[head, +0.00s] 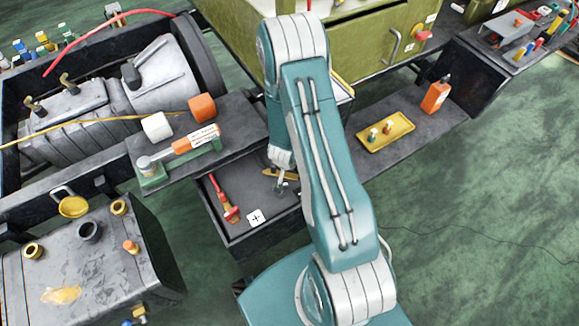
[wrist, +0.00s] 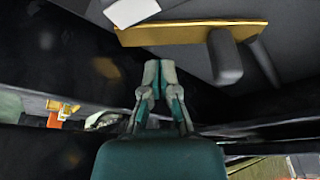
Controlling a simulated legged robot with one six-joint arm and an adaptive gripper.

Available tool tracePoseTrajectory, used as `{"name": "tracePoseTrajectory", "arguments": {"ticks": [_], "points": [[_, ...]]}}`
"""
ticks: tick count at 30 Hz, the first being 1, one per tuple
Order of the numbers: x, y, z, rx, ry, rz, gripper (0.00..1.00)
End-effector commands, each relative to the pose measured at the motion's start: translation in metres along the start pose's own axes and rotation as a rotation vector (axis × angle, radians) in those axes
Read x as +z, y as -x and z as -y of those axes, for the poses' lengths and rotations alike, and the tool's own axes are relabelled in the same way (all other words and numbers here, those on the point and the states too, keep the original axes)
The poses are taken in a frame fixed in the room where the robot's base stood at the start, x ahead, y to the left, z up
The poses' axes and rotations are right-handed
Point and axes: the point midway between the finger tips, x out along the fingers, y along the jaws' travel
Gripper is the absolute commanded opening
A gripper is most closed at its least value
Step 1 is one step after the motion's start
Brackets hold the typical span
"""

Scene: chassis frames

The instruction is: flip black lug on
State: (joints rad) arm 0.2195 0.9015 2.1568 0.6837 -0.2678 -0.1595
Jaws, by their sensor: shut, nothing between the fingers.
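In the wrist view a dark grey, rounded block (wrist: 226,57), which looks like the black lug, stands against a gold strip (wrist: 190,33). In the head view the gold strip (head: 290,176) shows in the dark open tray, partly behind my arm; I cannot make out the lug there. My gripper (wrist: 157,75) is shut and empty, to the left of the block and apart from it. In the head view my gripper (head: 281,188) hangs over the tray beside the strip. Whether the lug is on or off cannot be told.
The tray holds a red-handled tool (head: 227,205) and a white card with a cross (head: 256,217). An orange-and-white switch lever (head: 190,142) sits on the ledge to the left. A yellow tray (head: 390,132) and an orange bottle (head: 436,96) stand on the right shelf.

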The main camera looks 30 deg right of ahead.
Motion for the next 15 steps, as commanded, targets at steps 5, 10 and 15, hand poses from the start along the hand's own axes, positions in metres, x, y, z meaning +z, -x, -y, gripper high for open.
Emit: {"name": "tracePoseTrajectory", "arguments": {"ticks": [5, 10, 15], "points": [[0.000, -0.018, 0.000, 0.001, -0.001, 0.001, 0.00], [0.000, -0.022, 0.000, 0.000, -0.001, -0.001, 0.00], [0.000, -0.022, 0.000, 0.000, -0.001, -0.001, 0.00]]}}
